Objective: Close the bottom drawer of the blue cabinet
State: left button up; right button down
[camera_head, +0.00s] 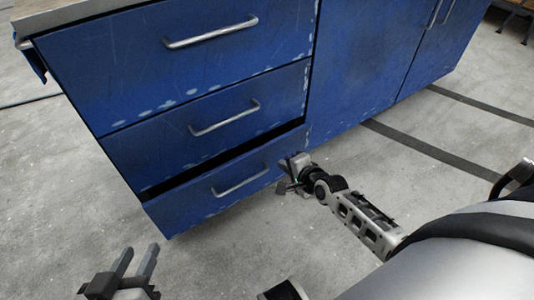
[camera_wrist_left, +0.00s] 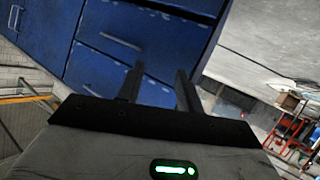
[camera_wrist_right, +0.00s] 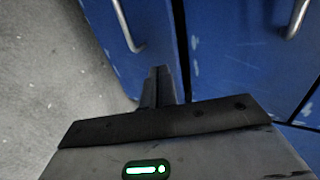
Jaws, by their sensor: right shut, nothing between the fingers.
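The blue cabinet (camera_head: 365,60) has a column of drawers with metal bar handles. The bottom drawer (camera_head: 190,205) stands out a little, with a dark gap above its front; its handle (camera_head: 240,178) is bare. My right gripper (camera_head: 284,176) is shut and empty at the right end of the bottom drawer's front; I cannot tell whether it touches. In the right wrist view its closed fingers (camera_wrist_right: 160,76) are against or just before a blue front. My left gripper (camera_head: 138,254) is open and empty, low at the left, apart from the cabinet; its spread fingers (camera_wrist_left: 158,75) show in the left wrist view.
The middle drawer (camera_head: 180,125) and top drawer (camera_head: 130,65) look closed. Cabinet doors (camera_head: 440,50) stand to the right. Grey concrete floor (camera_head: 60,190) is clear in front of and left of the cabinet. Dark stripes (camera_head: 430,150) cross the floor at right.

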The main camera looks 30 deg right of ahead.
aim_at(264, 150)
jog(key=b+x, duration=0.1)
jog(key=x, duration=0.1)
jog(key=b+x, duration=0.1)
jog(key=x, duration=0.2)
jog(key=r+b+x, duration=0.1)
jog(key=x, duration=0.2)
jog(key=shift+w, duration=0.25)
pick_arm(q)
jog(key=shift+w+d+r+n+t+h+b, duration=0.1)
jog(key=shift+d+r+n+t+h+b, duration=0.1)
jog(key=shift+d+r+t+h, duration=0.25)
jog(key=shift+w+d+r+n+t+h+b, duration=0.1)
jog(key=shift+d+r+n+t+h+b, duration=0.1)
jog(key=shift+r+t+h, duration=0.25)
pick_arm(e)
jog(key=shift+w+r, duration=0.15)
jog(key=shift+w, duration=0.4)
pick_arm(q)
jog(key=shift+r, duration=0.15)
pick_arm(e)
jog(key=shift+d, duration=0.1)
